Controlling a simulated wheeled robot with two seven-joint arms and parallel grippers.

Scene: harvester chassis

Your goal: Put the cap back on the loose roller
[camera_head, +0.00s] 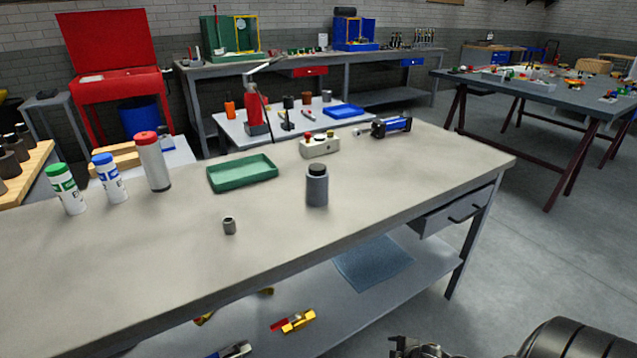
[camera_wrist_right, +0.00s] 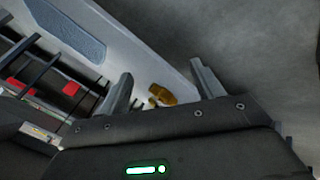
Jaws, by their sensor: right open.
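A grey upright cylinder with a black top (camera_head: 317,187) stands on the workbench right of centre. A small, short dark-grey cylinder (camera_head: 229,226) stands apart from it, to the left and nearer the front edge. I cannot tell for certain which of these is the roller and which the cap. My right gripper (camera_head: 412,348) is at the bottom edge of the head view, in front of the bench and partly cut off. In the right wrist view its two fingers (camera_wrist_right: 162,88) are spread apart with nothing held between them. My left gripper is not in view.
The workbench (camera_head: 420,165) has a green tray (camera_head: 242,174), a white box with coloured knobs (camera_head: 319,146), a blue-and-black device (camera_head: 391,127) and several bottles at the left. Its lower shelf holds a blue mat (camera_head: 373,262) and brass-coloured parts (camera_head: 298,321). The bench's front right is clear.

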